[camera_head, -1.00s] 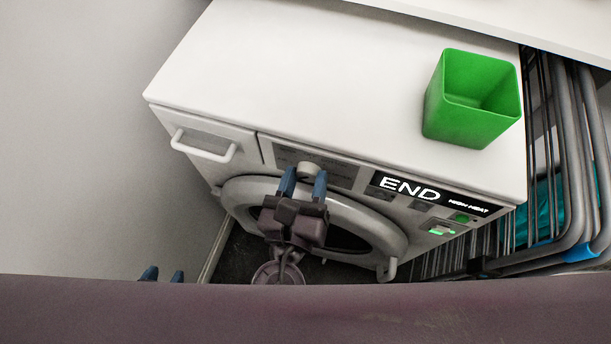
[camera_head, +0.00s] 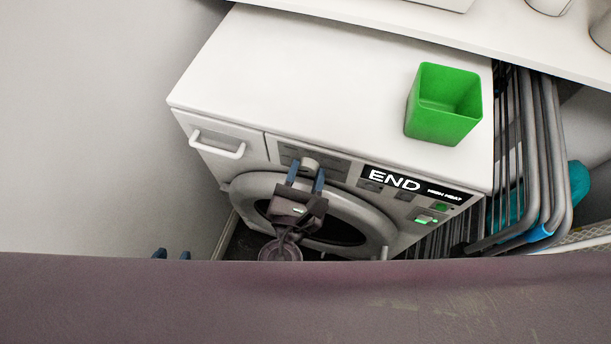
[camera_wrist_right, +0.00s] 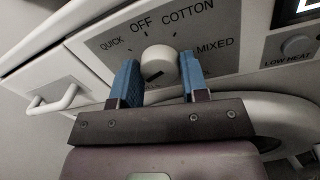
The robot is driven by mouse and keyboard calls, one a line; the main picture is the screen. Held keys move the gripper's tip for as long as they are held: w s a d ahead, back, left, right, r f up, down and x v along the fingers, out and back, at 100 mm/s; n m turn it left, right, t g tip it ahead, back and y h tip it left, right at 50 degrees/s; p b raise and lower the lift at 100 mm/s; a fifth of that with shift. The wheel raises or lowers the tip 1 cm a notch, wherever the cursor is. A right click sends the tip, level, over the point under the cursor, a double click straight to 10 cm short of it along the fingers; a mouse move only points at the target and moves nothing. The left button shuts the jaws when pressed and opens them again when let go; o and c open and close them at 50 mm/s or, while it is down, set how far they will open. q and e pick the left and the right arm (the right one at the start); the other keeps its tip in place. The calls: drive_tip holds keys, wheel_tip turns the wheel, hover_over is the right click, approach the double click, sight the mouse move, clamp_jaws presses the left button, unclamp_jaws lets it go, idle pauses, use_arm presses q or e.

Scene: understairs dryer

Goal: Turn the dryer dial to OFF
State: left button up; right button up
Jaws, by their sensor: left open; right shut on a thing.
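The dryer (camera_head: 215,170) is white, with a round door and a lit display (camera_head: 415,185) reading END and HIGH HEAT. Its pale round dial (camera_head: 309,164) is on the front panel. In the right wrist view the dial (camera_wrist_right: 160,64) has QUICK, OFF, COTTON and MIXED printed around it. A dark mark shows low on its face; I cannot tell which label it selects. My right gripper (camera_head: 306,175) is shut on the dial, with one blue finger on each side (camera_wrist_right: 160,80). My left gripper (camera_head: 172,254) is open at lower left, mostly hidden behind my body, away from the dryer.
A green bin (camera_head: 443,105) stands on the dryer top. A drawer handle (camera_head: 217,144) sticks out left of the dial. A grey rack (camera_head: 535,150) stands close on the right, and a wall (camera_head: 90,120) is at left. A white shelf (camera_head: 400,30) runs behind.

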drive_tip(key=shift+m, duration=1)
drive_tip(key=m, duration=0.4)
drive_tip(key=shift+f, duration=0.1)
drive_tip(key=m, duration=0.3)
drive_tip(key=shift+f+m+h, duration=0.1)
drive_tip(key=shift+m+h, duration=0.2)
drive_tip(key=shift+m, duration=0.1)
drive_tip(key=m+b, duration=0.1)
drive_tip(key=m, duration=0.2)
drive_tip(key=shift+m, duration=0.4)
drive_tip(key=m+b, duration=0.1)
drive_tip(key=m, duration=0.3)
drive_tip(key=shift+f+m+h+b, duration=0.1)
drive_tip(key=shift+m+h+b, duration=0.2)
drive_tip(key=shift+m, duration=0.1)
drive_tip(key=m, duration=0.3)
drive_tip(key=shift+b, duration=0.4)
use_arm(q)
drive_tip(key=shift+s+a+f+g, duration=0.1)
drive_tip(key=shift+f+g, duration=0.05)
drive_tip(key=shift+f, duration=0.75)
drive_tip(key=shift+s+f+g, duration=0.1)
drive_tip(key=shift+f+g, duration=0.05)
drive_tip(key=shift+f, duration=0.7)
use_arm(e)
drive_tip(key=shift+a+m+h, duration=0.1)
drive_tip(key=shift+m+h, duration=0.2)
drive_tip(key=shift+m, duration=0.6)
